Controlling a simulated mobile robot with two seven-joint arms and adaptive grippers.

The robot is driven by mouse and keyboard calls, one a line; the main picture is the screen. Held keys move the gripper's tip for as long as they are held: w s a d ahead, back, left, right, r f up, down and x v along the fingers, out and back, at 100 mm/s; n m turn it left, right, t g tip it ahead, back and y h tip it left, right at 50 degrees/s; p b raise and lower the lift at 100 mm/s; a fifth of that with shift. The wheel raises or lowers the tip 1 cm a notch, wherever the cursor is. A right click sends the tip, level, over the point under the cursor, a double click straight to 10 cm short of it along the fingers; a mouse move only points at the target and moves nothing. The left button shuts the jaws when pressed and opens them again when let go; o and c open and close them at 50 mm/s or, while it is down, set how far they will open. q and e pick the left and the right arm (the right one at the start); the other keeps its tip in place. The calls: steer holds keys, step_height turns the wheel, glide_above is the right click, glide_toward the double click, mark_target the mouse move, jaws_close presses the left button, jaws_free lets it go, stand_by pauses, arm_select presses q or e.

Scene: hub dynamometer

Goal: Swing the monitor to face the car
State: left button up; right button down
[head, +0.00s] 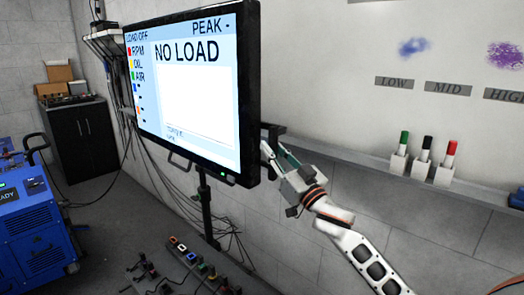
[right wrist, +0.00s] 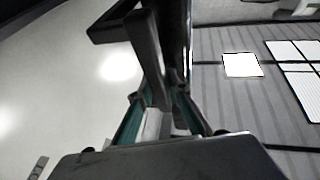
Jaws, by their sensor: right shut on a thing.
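The monitor (head: 190,85) is a large black-framed screen on a dark stand (head: 206,208), showing "NO LOAD" and "PEAK -". Its screen faces toward the left front of the head view. A dark handle (head: 272,128) sticks out at its right edge. My right gripper (head: 271,147) is shut on this handle, just beside the frame. In the right wrist view the dark handle bar (right wrist: 150,55) runs between the green-sided fingers (right wrist: 160,103). The exact finger contact is partly hidden. The car is not visible in the head view. My left gripper is not in view.
A wall ledge (head: 350,155) holds green, black and red markers below a whiteboard (head: 440,60). A blue machine (head: 35,215) stands at left, and a dark cabinet (head: 80,138) behind it. Cables hang behind the monitor.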

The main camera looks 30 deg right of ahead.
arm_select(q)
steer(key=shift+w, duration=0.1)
arm_select(e)
steer(key=shift+d, duration=0.1)
steer(key=c, duration=2)
jaws_free()
steer(key=shift+o, duration=0.2)
steer(key=shift+s, duration=0.15)
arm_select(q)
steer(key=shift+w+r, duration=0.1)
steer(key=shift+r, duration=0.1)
arm_select(e)
steer(key=v, duration=1.2)
steer(key=shift+r, duration=0.1)
